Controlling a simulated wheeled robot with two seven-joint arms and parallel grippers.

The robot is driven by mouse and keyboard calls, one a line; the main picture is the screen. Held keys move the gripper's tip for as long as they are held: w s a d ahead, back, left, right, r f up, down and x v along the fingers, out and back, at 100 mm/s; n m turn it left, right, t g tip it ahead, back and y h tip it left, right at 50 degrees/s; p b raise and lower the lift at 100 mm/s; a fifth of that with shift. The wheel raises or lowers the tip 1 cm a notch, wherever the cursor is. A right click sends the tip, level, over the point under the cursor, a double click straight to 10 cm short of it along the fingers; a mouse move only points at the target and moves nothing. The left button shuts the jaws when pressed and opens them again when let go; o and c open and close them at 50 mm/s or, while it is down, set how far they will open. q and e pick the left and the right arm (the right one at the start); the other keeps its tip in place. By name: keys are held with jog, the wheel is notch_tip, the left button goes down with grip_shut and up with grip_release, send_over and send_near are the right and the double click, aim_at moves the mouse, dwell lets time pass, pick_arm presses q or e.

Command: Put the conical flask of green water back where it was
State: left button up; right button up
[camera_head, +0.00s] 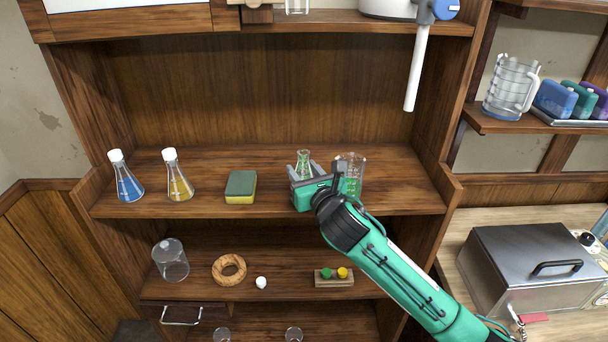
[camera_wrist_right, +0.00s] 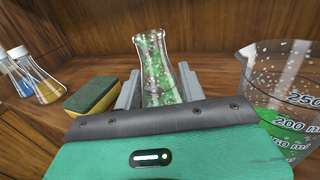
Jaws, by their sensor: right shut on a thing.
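The conical flask of green water (camera_head: 304,160) is at the middle shelf, between the sponge and the beaker. It looks upright, and bubbles or droplets show in its glass in the right wrist view (camera_wrist_right: 155,65). My right gripper (camera_head: 304,172) is shut on the flask, with its grey fingers (camera_wrist_right: 160,90) on both sides of it. The gripper body hides the flask's base, so I cannot tell whether it touches the shelf. My left gripper is not in view.
A beaker of green liquid (camera_head: 351,178) stands close on the right, also large in the wrist view (camera_wrist_right: 285,105). A green-yellow sponge (camera_head: 240,187) lies to the left. Capped blue (camera_head: 126,180) and yellow (camera_head: 178,178) flasks stand farther left. The shelf (camera_head: 215,160) has bare room behind.

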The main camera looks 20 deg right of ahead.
jog(key=shift+f, duration=0.65)
jog(key=shift+f, duration=0.15)
jog(key=o, duration=0.9)
jog(key=shift+s, duration=0.1)
jog(key=s+b, duration=0.1)
jog(key=s, duration=0.3)
jog(key=s+d+b, duration=0.1)
jog(key=s, duration=0.3)
jog(key=s+b, duration=0.1)
jog(key=s, duration=0.2)
jog(key=shift+s+d+r, duration=0.15)
jog(key=shift+s+r, duration=0.05)
jog(key=shift+s, duration=0.2)
